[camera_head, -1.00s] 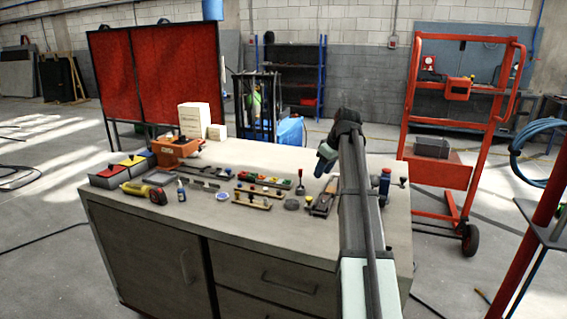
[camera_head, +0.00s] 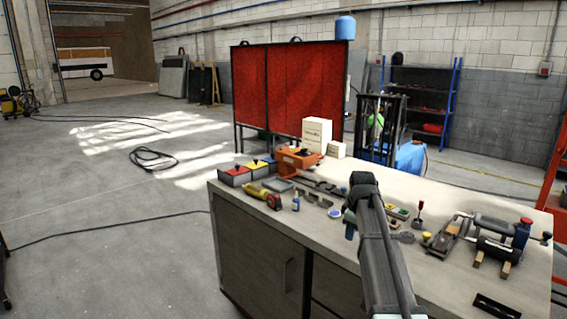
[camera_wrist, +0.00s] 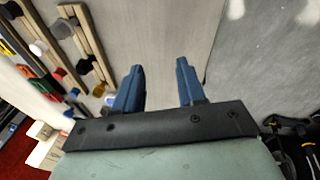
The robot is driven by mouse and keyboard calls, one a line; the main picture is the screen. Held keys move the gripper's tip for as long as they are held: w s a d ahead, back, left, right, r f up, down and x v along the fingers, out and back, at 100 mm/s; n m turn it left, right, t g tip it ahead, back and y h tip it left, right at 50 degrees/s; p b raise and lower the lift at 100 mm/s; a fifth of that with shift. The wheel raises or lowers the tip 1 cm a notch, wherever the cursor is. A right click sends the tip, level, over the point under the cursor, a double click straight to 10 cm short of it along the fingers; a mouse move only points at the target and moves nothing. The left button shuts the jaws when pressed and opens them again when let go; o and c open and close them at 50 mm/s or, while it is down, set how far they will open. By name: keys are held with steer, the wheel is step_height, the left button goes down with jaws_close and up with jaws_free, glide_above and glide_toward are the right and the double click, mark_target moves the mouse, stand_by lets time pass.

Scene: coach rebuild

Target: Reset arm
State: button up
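My arm reaches up from the bottom of the head view, over the workbench (camera_head: 290,240). In the wrist view my gripper (camera_wrist: 160,85) shows two blue fingers standing apart, with nothing between them. Behind the fingers is the grey bench top (camera_wrist: 150,35) and, to the right, the concrete floor (camera_wrist: 265,60). In the head view the fingers are mostly hidden behind the wrist.
A red screen (camera_head: 290,90) stands behind. Floor at left is mostly open.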

steer(key=s+a+f+n+h, duration=0.1)
steer(key=a+f+n, duration=0.15)
steer(key=a, duration=0.45)
steer(key=s+a+f+n, duration=0.1)
steer(key=a+f+n, duration=0.15)
steer(key=a, duration=0.55)
steer(key=s+d+f+m+g, duration=0.15)
steer(key=s+f, duration=0.35)
steer(key=f, duration=0.6)
steer(key=s+d+f+m+g, duration=0.1)
steer(key=s+f+m, duration=0.25)
steer(key=f, duration=0.65)
steer(key=s+d+f+m+g, duration=0.2)
steer(key=s+d+f+m, duration=0.1)
steer(key=s+f, duration=1)
steer(key=s+d+f+m+g, duration=0.3)
steer(key=s+f+m, duration=0.1)
steer(key=s+f, duration=0.95)
steer(key=s+f+m+g+y, duration=0.1)
steer(key=s+f+m+g, duration=0.1)
steer(key=s, duration=1.8)
steer(key=shift+s+d+f+m, duration=0.3)
steer(key=shift+f+m, duration=0.6)
steer(key=shift+m, duration=0.2)
steer(key=shift+g, duration=0.25)
